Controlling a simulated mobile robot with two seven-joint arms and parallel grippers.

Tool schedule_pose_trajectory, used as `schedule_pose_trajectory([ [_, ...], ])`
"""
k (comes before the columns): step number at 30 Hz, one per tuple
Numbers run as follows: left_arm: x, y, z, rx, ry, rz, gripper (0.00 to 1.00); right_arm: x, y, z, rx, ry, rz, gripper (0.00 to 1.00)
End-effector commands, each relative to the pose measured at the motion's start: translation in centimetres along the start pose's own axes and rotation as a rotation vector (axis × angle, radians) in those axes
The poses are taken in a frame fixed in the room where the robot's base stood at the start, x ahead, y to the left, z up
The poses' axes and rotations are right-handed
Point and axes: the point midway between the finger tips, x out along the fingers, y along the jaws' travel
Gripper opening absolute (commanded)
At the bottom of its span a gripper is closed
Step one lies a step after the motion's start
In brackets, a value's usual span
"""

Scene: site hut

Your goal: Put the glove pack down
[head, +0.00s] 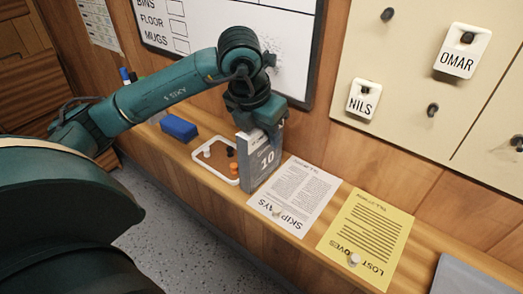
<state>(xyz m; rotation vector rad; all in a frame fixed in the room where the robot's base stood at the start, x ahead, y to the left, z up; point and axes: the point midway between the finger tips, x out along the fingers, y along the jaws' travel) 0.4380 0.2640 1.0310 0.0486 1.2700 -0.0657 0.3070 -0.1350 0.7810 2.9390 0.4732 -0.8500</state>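The glove pack (263,168) is a grey upright box with a white "10" on its front. It is at the wooden ledge, between a small tray and a white sheet. My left gripper (261,128) comes down on it from above and is shut on its top part. The fingers are partly hidden by the wrist and the pack. The pack's lower end is at ledge level; I cannot tell whether it touches. My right gripper is out of view.
The narrow ledge (203,183) holds a white-rimmed tray (197,165) with small pegs, a blue block (179,128), a white "SKIP" sheet (300,195), a yellow "LOST" sheet (368,235) and a grey flat item (470,278). Behind are a whiteboard (200,20) and a board with name tags (420,90).

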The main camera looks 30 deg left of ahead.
Motion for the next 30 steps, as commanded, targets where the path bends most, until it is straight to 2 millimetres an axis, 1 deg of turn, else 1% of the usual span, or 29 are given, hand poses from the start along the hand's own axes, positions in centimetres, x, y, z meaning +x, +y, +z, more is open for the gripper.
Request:
schedule_pose_trajectory([
  [1, 0.0, 0.0, 0.0, 0.000, 0.000, 0.000, 0.35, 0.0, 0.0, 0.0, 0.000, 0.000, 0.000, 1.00],
  [2, 0.0, 0.0, 0.0, 0.000, 0.000, 0.000, 0.33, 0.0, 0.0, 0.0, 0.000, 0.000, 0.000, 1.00],
  [14, 0.0, 0.0, 0.0, 0.000, 0.000, 0.000, 0.00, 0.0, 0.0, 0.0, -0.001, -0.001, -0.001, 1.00],
  [24, -0.2, 0.0, 0.1, 0.000, 0.000, 0.000, 0.00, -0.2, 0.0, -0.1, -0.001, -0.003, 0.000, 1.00],
  [27, -1.0, 0.0, 0.3, 0.000, 0.000, 0.000, 0.00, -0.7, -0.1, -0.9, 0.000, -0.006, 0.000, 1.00],
  [29, -1.7, 0.0, 0.7, -0.001, -0.008, -0.001, 0.00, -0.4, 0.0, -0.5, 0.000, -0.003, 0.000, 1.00],
  [30, -2.5, 0.0, 0.9, -0.001, -0.008, 0.000, 0.00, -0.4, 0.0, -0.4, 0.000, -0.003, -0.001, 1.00],
])
